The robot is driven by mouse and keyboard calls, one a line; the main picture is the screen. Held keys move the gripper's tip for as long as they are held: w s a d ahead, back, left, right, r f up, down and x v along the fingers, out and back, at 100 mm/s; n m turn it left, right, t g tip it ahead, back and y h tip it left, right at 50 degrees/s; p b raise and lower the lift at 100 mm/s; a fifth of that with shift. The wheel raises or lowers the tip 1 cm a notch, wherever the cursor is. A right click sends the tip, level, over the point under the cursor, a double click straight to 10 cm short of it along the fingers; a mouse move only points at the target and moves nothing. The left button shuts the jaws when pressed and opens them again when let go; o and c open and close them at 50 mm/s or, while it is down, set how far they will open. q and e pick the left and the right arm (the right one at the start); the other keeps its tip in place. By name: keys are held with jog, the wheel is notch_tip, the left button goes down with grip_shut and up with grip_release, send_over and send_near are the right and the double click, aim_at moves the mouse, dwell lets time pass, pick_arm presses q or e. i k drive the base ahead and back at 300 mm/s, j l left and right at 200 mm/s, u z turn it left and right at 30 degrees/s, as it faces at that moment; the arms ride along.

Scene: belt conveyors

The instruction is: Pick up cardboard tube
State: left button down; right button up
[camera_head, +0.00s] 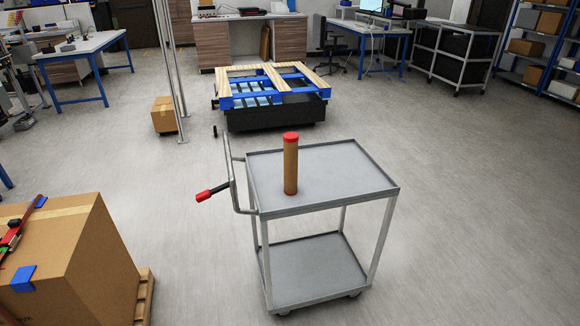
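A brown cardboard tube (290,168) with a red cap on its upper end stands upright on the top shelf of a grey metal cart (345,172). It stands towards the left part of that shelf, near the front edge, with nothing touching its sides. Neither of my grippers shows in the head view, so their distance from the tube cannot be seen.
A large cardboard box (75,270) on a pallet is at the lower left. A blue-framed pallet platform (270,90) stands behind. Floor right of the cart is clear.

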aim_at(291, 139)
jog(key=i+j+z, duration=0.2)
jog(key=z, duration=0.3)
jog(key=i+j+z, duration=0.15)
jog(key=j+z, duration=0.35)
jog(key=l, duration=0.1)
